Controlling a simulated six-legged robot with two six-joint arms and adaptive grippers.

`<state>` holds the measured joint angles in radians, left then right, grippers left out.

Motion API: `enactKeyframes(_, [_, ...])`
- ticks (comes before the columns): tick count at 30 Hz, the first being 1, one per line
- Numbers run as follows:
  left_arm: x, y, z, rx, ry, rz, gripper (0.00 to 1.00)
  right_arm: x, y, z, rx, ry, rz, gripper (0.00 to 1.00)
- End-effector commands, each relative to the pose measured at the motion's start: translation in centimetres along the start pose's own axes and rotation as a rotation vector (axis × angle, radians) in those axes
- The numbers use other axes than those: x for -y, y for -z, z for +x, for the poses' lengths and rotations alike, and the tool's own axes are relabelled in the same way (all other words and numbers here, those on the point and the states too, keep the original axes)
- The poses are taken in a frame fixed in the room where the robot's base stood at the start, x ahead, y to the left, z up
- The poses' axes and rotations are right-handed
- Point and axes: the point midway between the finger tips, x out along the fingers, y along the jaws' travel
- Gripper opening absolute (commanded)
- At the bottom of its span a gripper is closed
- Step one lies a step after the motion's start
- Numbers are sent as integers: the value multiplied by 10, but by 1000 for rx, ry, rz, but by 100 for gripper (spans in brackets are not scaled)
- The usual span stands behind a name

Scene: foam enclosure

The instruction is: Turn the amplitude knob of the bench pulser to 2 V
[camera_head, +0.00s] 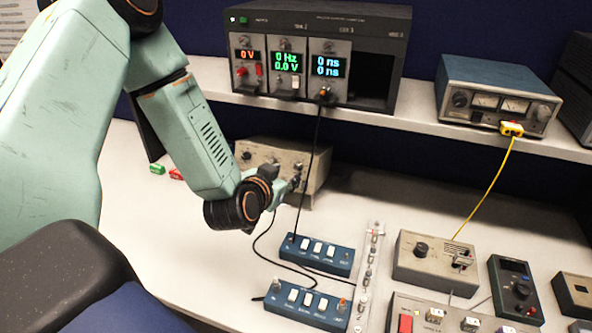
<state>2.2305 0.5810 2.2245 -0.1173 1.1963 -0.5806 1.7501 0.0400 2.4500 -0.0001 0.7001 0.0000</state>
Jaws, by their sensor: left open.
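A beige box with dark knobs (318,160) stands on the bench under the shelf, and I take it for the bench pulser. Its markings are too small to read. My left gripper (294,183) is open at the lower front of this box, close to its knobs. My wrist and gripper hide part of the front. I cannot tell whether the fingers touch a knob or which one is the amplitude knob. On the shelf, a rack module display (289,60) reads 0 Hz and 0.0 V. My right gripper is not in view.
Two blue switch boxes (325,254) lie in front, with a black cable (313,150) running up to the rack. A grey box with a knob (435,262) and other instruments fill the right. A yellow cable (489,185) hangs from the blue meter unit (495,90).

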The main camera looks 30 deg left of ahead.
Motion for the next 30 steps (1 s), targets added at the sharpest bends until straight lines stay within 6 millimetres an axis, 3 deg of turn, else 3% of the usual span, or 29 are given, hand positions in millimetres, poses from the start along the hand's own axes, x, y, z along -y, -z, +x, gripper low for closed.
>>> enactKeyframes(12, [-3, 0, 58, -1, -1, 5, 42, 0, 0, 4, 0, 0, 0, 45])
enactKeyframes(25, [-4, 1, 66, 1, -1, 3, 42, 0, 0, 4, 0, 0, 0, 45])
enactKeyframes(30, [-4, 1, 66, 1, -1, 3, 28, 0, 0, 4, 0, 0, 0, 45])
